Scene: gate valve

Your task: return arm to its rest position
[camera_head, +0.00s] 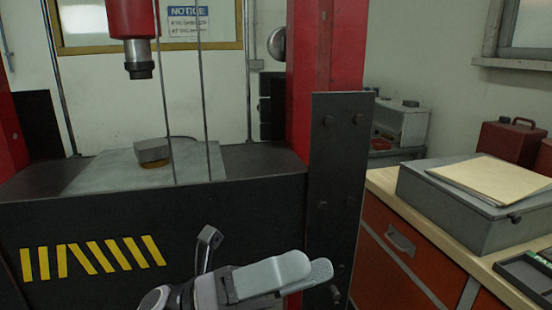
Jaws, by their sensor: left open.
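My left gripper (312,268) shows at the bottom centre, its pale grey fingers pointing right. It is open, and I see nothing between its fingers. It is in front of the black front of a press (205,225), near the press's right upright; I cannot tell the gap between them. My right gripper is out of view. No gate valve can be made out in this view.
The press has red columns (327,45), a ram (138,58) and a grey plate (100,172) bearing a small block (153,151). At right, a wooden-topped workbench (395,184) carries a grey case (470,208) with a folder (495,177) on it.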

